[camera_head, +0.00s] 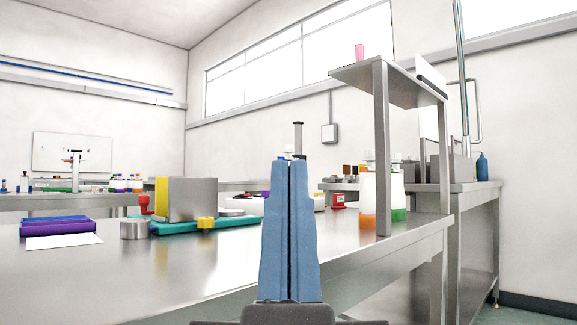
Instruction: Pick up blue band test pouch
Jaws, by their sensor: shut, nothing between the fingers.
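My gripper (289,165) stands in the middle foreground, its two long blue fingers pressed together and pointing away over the steel table (190,275). It is shut and empty. I cannot make out a pouch with a blue band for certain. A flat white piece (63,242) lies at the left of the table, in front of a purple rack-like item (58,229) with a blue top. I cannot tell whether either is the pouch. My fingers hide part of the table and what lies behind them.
A teal tray (180,225) bears a grey box (200,198) and a yellow piece (206,223). A metal cylinder (134,229) stands beside it. Orange (368,215) and green (398,214) bottles stand by the shelf post (382,150) at right. The table's front left is clear.

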